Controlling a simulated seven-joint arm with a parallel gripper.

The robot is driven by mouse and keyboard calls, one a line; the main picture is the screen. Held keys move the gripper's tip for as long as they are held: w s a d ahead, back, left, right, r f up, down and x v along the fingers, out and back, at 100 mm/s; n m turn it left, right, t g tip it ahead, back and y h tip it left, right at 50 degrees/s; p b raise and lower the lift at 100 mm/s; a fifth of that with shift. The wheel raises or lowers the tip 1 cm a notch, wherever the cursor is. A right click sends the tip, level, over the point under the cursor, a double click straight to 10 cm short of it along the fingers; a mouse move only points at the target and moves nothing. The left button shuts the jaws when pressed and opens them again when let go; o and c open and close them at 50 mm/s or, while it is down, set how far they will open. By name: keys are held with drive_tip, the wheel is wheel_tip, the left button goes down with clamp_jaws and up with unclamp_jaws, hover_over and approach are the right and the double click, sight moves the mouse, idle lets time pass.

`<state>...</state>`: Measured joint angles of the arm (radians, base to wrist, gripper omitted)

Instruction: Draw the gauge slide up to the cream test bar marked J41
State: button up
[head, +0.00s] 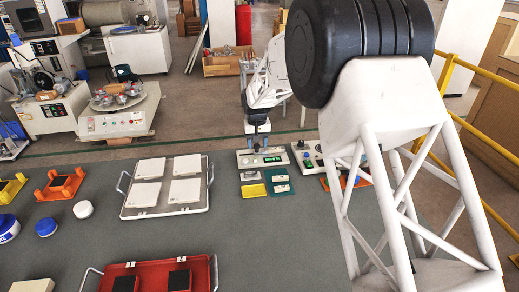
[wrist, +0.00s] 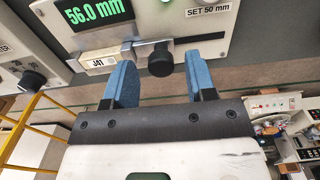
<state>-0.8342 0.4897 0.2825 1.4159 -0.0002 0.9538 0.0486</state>
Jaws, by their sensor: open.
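In the wrist view, the gauge (wrist: 235,28) has a green display reading 56.0 mm and a label "SET 50 mm". The cream test bar (wrist: 118,56) marked J41 lies along its edge. The gauge slide, with a round black knob (wrist: 160,62), is just right of the bar. I cannot tell whether slide and bar touch. My gripper (wrist: 159,72) is open, its blue fingers on either side of the knob, with gaps visible on both sides. In the head view, my gripper (head: 258,140) is over the gauge (head: 243,161), hiding part of it.
A second instrument with a knob (head: 308,163) stands right of the gauge. Yellow (head: 253,190) and green (head: 270,190) pads lie in front. A tray (head: 130,208) with several white tiles is to the left; a red tray (head: 145,268) is nearer.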

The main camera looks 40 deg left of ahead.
sight(257, 145)
drive_tip(key=shift+r, duration=3)
drive_tip(key=shift+w+d+r, duration=0.1)
drive_tip(key=shift+d+r, duration=0.15)
drive_tip(key=shift+d, duration=0.2)
drive_tip(key=s+d+r+m, duration=0.2)
drive_tip(key=d+r, duration=0.4)
drive_tip(key=d, duration=0.9)
drive_tip(key=s+d+r+m+t, duration=0.15)
drive_tip(key=d+r, duration=0.45)
drive_tip(key=d, duration=0.9)
drive_tip(key=s+d+r+m, duration=0.1)
drive_tip(key=s+d+r, duration=0.35)
drive_tip(key=d, duration=1.05)
drive_tip(key=s+d+r+m, duration=0.1)
drive_tip(key=s+d, duration=0.5)
drive_tip(key=d, duration=0.2)
drive_tip(key=s+d+r+m, duration=0.1)
drive_tip(key=s+d+r, duration=0.1)
drive_tip(key=s+d, duration=0.45)
drive_tip(key=s+d+f+m+t, duration=0.1)
drive_tip(key=s+d+f, duration=0.4)
drive_tip(key=s+d, duration=0.6)
drive_tip(key=s+m, duration=0.1)
drive_tip(key=s, duration=0.3)
drive_tip(key=shift+d+m, duration=0.3)
drive_tip(key=shift+m, duration=0.05)
